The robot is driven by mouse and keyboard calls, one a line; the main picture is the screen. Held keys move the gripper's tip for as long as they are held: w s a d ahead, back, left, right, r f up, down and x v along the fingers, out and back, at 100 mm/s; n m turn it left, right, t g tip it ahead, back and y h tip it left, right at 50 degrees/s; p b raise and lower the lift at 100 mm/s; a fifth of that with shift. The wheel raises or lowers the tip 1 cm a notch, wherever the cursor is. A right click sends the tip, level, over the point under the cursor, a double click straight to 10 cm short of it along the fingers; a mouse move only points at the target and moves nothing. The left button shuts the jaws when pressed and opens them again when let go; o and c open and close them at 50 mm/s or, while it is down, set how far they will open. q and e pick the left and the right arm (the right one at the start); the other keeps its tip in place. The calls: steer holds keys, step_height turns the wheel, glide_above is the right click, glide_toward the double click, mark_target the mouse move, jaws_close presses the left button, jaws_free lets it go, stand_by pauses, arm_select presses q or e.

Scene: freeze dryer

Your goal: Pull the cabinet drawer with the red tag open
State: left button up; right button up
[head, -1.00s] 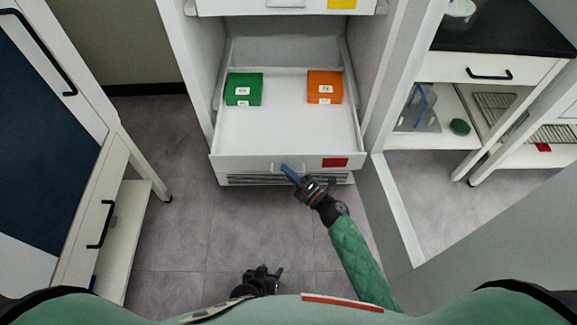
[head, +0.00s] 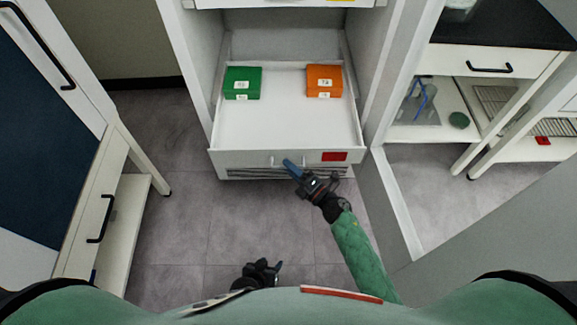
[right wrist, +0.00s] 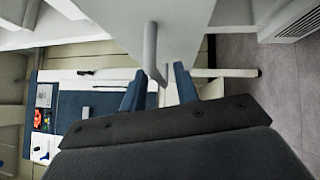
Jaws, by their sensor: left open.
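The drawer (head: 240,159) with the red tag (head: 334,157) stands out from the white cabinet, its inside showing. Its handle (head: 279,161) is on the front panel, left of the tag. My right gripper (head: 289,164) is at the handle's right side. My left gripper (head: 271,268) is open and empty, low in front of my body, away from the drawer.
A green box (head: 242,82) and an orange box (head: 324,81) lie at the back of the drawer. An open door (head: 395,205) stands right of it. A white bench (head: 105,225) is at the left. The floor before the drawer is clear.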

steer(key=v, duration=0.6)
steer(key=shift+s+d, duration=0.25)
steer(key=shift+s, duration=0.05)
steer(key=shift+f, duration=0.1)
